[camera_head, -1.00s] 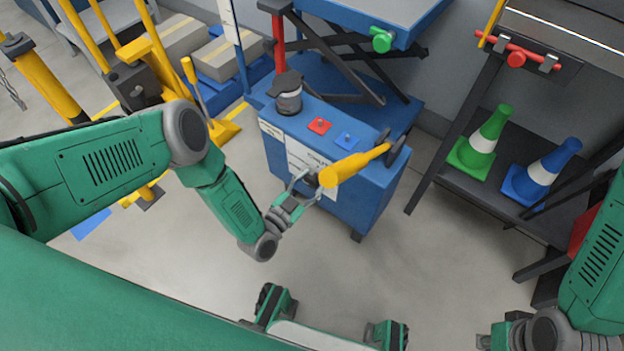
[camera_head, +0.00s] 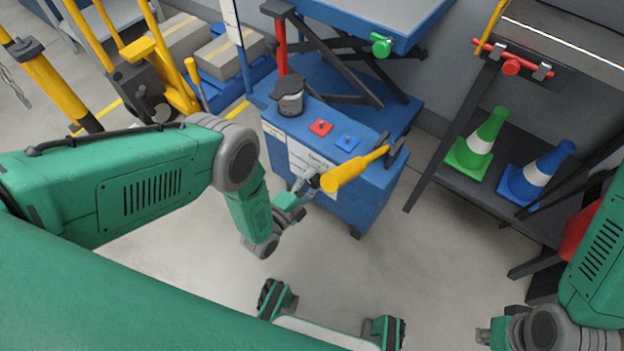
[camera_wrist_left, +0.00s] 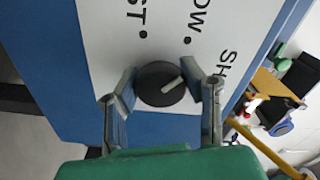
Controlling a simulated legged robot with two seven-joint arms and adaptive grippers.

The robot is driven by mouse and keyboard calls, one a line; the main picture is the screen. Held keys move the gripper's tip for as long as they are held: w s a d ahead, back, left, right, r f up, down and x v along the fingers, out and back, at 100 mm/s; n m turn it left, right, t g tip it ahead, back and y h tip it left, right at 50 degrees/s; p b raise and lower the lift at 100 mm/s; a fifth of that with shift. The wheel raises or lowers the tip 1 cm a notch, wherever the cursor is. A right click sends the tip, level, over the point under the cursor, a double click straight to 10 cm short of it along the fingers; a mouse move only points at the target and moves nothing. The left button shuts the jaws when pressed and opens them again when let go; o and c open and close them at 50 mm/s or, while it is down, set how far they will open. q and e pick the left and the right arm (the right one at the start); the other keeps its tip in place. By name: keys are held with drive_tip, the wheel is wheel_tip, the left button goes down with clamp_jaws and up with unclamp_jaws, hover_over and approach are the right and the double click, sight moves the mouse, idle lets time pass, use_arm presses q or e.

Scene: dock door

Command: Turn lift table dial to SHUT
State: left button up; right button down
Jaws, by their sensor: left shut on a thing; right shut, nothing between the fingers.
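The blue lift table (camera_head: 345,200) stands in the middle of the head view, with a white label panel on its front. In the left wrist view the round dark dial (camera_wrist_left: 160,86) sits on the white panel (camera_wrist_left: 110,50). Its pale pointer line aims right and slightly up, towards the side with the partly hidden letters "SH". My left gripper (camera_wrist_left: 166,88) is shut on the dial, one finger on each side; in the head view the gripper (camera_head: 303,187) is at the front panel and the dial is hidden. My right gripper (camera_head: 484,336) is shut and empty at the lower right.
Red (camera_head: 320,127) and blue (camera_head: 346,142) buttons and a dark-lidded can (camera_head: 289,98) are on top. Cones (camera_head: 478,140) stand on a shelf at right.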

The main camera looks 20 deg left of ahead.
use_arm(q)
drive_tip(key=m, duration=0.4)
drive_tip(key=shift+s+d+f+m, duration=0.1)
drive_tip(key=shift+s+f+m, duration=0.1)
drive_tip(key=shift+s+m, duration=0.1)
drive_tip(key=m, duration=0.5)
drive_tip(key=shift+b, duration=0.4)
drive_tip(key=shift+m, duration=0.3)
drive_tip(key=o, duration=1.2)
drive_tip(key=shift+o, duration=0.2)
drive_tip(key=shift+w+r, duration=0.1)
drive_tip(key=shift+w, duration=0.05)
drive_tip(key=v, duration=1.2)
